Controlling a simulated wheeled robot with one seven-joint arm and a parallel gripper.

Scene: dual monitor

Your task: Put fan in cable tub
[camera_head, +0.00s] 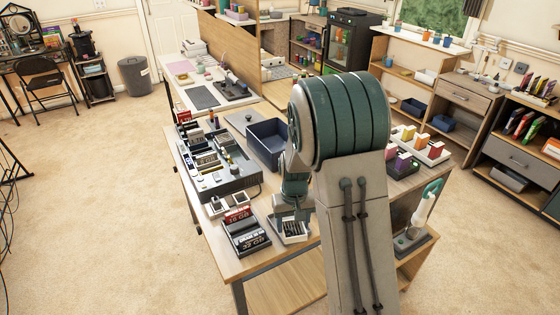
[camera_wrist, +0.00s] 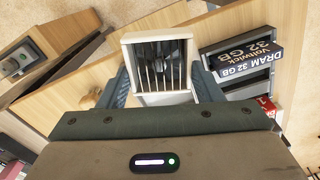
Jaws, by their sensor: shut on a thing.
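The fan appears to be the small white-framed box with a dark inside and a light grille (camera_wrist: 158,62) in the wrist view. In the head view it shows low in front of my arm (camera_head: 292,232). My gripper (camera_head: 293,208) is shut on it, with a blue-grey finger on each side in the wrist view (camera_wrist: 161,76). I cannot tell whether the fan still touches the table. The cable tub seems to be the dark blue-grey open bin (camera_head: 267,142) on the table behind my gripper, partly hidden by my arm.
Black DRAM boxes (camera_head: 246,236) lie left of the fan; they also show in the wrist view (camera_wrist: 240,58). A grey case with several parts (camera_head: 225,180) stands left of the tub. A white tray with coloured boxes (camera_head: 420,148) is at right, beyond my arm.

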